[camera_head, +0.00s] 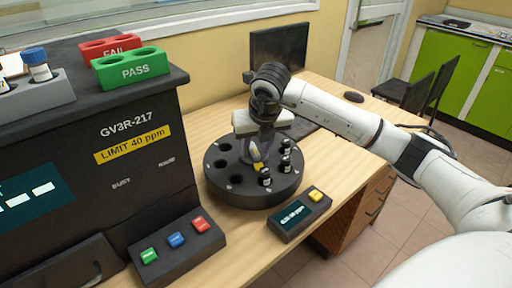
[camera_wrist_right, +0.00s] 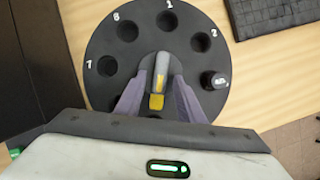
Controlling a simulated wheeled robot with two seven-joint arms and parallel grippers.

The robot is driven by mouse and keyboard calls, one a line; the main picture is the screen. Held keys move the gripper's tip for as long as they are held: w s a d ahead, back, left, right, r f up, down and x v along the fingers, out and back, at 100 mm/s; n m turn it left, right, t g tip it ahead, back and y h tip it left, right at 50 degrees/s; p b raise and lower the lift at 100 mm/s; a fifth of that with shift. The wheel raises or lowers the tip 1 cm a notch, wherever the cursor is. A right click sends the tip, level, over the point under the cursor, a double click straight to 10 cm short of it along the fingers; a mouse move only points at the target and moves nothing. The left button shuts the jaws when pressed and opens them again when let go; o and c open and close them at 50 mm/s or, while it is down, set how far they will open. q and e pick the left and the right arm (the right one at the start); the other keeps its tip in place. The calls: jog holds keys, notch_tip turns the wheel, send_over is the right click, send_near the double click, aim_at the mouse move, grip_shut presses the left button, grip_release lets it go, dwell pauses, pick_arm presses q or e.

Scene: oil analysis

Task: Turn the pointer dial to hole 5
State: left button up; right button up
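The round black dial base (camera_head: 222,188) stands on the wooden table, with numbered holes around its rim. The grey pointer (camera_head: 256,155) with a yellow end is at its middle; it also shows in the right wrist view (camera_wrist_right: 161,75), yellow end toward the gripper. Holes 7, 8, 1 and 2 are visible there and look empty; hole 5 and its number are hidden behind the gripper. Dark vials (camera_head: 265,177) stand in some holes. My right gripper (camera_wrist_right: 162,82) is over the dial, its fingers on both sides of the pointer; whether they touch it is unclear. My left gripper is out of view.
A black analyser (camera_head: 150,175) with coloured buttons stands at the left, carrying green PASS (camera_head: 130,68) and red FAIL racks. A small display box (camera_head: 300,214) lies in front of the dial. A monitor (camera_head: 280,45) and keyboard (camera_wrist_right: 270,15) are behind.

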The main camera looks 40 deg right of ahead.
jog(key=v, duration=1)
jog(key=shift+r, duration=0.2)
jog(key=shift+s+f, duration=0.1)
dwell(0.4)
